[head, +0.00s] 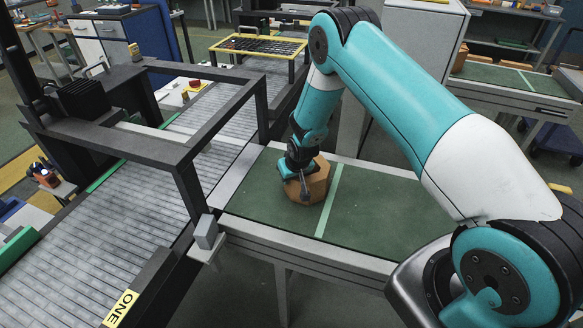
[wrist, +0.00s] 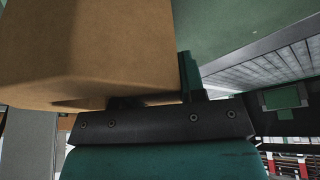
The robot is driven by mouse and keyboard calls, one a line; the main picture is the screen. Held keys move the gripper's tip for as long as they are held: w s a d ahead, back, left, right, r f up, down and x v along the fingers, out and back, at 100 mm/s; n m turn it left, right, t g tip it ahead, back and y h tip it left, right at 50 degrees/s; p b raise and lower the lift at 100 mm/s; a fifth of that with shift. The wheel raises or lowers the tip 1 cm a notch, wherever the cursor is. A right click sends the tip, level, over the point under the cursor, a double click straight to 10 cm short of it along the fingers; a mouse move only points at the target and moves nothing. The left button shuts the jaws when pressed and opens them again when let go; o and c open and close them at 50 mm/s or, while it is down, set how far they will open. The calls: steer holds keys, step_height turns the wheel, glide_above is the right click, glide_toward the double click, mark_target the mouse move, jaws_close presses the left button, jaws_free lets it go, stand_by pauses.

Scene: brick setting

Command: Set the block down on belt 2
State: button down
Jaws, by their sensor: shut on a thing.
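The block (head: 318,184) is brown with flat sides, and in the head view it is at the left part of a green-topped belt (head: 375,215), just left of a pale green stripe. My gripper (head: 303,186) is shut on the block from above. I cannot tell whether the block's underside touches the green surface. In the wrist view the block (wrist: 90,50) fills the upper left, beside a dark finger of my gripper (wrist: 187,78). No number shows on the green belt. The roller conveyor (head: 95,235) at the left bears a yellow label reading ONE (head: 121,309).
A dark frame (head: 170,148) arches over the roller conveyor, close left of the green belt. A small grey box (head: 206,232) sits at the belt's near left corner. Another green-topped belt (head: 500,78) with a pale stripe stands at the far right. The near green surface right of the stripe is clear.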

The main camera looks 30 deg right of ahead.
steer(key=shift+w+f, duration=0.1)
steer(key=c, duration=0.7)
jaws_free()
